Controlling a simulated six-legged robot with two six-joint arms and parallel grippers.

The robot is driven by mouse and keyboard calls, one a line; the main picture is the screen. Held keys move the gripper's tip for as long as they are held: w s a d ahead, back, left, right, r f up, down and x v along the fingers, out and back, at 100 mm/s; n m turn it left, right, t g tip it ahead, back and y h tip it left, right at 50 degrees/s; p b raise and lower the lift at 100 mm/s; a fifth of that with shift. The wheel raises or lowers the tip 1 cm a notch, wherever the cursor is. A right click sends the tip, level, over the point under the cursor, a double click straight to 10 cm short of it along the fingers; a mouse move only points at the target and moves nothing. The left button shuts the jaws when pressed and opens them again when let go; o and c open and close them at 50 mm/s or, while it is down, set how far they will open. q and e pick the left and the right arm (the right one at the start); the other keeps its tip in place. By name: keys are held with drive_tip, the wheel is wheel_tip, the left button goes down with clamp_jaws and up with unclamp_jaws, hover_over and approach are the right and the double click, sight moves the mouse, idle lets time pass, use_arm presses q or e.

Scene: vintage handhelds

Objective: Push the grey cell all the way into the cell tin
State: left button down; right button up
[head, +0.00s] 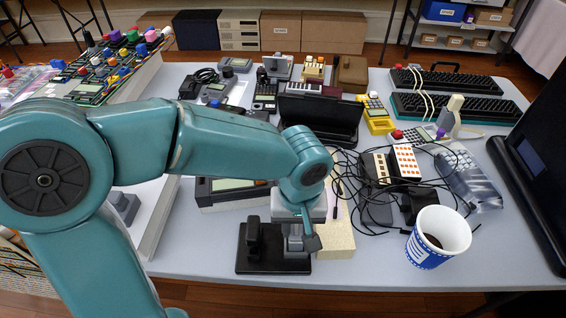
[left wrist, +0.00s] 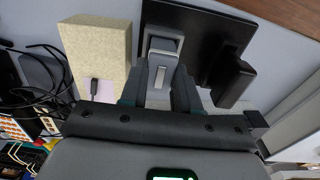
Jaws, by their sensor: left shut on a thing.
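My left gripper (head: 299,238) points down over a black base plate (head: 262,264) near the front edge of the table. In the left wrist view its two fingers (left wrist: 160,82) are closed on a small grey piece (left wrist: 163,46), which I take to be the grey cell. The piece is over the black plate. A black upright block (left wrist: 229,81) stands on the plate beside the gripper. I cannot make out the cell tin clearly, or how deep the piece sits in anything; the gripper hides part of it. My right gripper is not in view.
A cream block (head: 338,238) stands close to the plate, with a dark plug (left wrist: 94,87) at it in the left wrist view. Tangled black cables and a blue-and-white cup (head: 424,252) are to the right. An open black case (head: 318,118) is behind.

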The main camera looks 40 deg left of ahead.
sight(297, 230)
use_arm(q)
drive_tip(key=shift+f+b, duration=0.55)
drive_tip(key=shift+f, duration=0.1)
drive_tip(key=c, duration=0.7)
unclamp_jaws()
drive_tip(key=shift+c, duration=1.6)
drive_tip(key=shift+r, duration=0.1)
wheel_tip(297, 230, up, 7)
drive_tip(key=p, duration=0.6)
